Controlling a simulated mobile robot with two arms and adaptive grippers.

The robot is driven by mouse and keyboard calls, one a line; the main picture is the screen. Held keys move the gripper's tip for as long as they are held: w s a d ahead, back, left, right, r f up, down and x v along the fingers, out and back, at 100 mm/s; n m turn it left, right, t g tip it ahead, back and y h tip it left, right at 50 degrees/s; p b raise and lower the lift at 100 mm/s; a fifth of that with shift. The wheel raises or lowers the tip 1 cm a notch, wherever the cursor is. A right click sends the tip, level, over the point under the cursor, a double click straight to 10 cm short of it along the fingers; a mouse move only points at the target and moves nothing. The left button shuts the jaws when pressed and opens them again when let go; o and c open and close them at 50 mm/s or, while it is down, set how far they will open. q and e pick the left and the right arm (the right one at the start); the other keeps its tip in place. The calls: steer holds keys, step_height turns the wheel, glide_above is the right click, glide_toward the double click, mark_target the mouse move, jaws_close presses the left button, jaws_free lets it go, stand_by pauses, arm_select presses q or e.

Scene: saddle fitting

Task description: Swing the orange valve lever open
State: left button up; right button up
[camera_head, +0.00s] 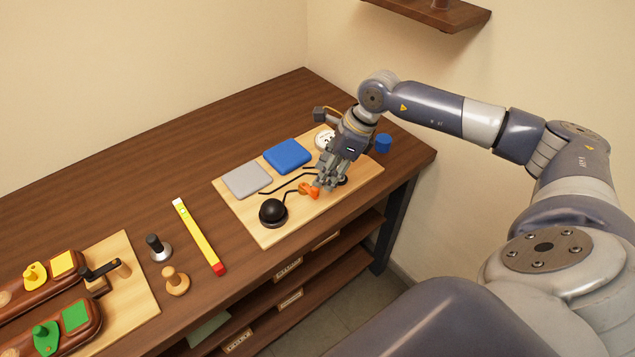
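The orange valve lever (309,190) is a small orange piece on the light wooden board at the right part of the bench. My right gripper (325,184) points down over the board, right at the lever's right end. Its fingers partly cover the lever and what lies behind it. I cannot tell whether the fingers touch the lever or are closed on it. My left gripper is not in view.
The board (279,232) also carries a black ball knob (272,211), a grey pad (247,180), a blue pad (288,156) and black curved lines. A blue cup (383,143) stands behind my gripper. A yellow level (198,236) lies left of the board.

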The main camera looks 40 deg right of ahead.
mark_target(318, 189)
steer(key=p+x, duration=0.1)
steer(key=x, duration=0.5)
jaws_close()
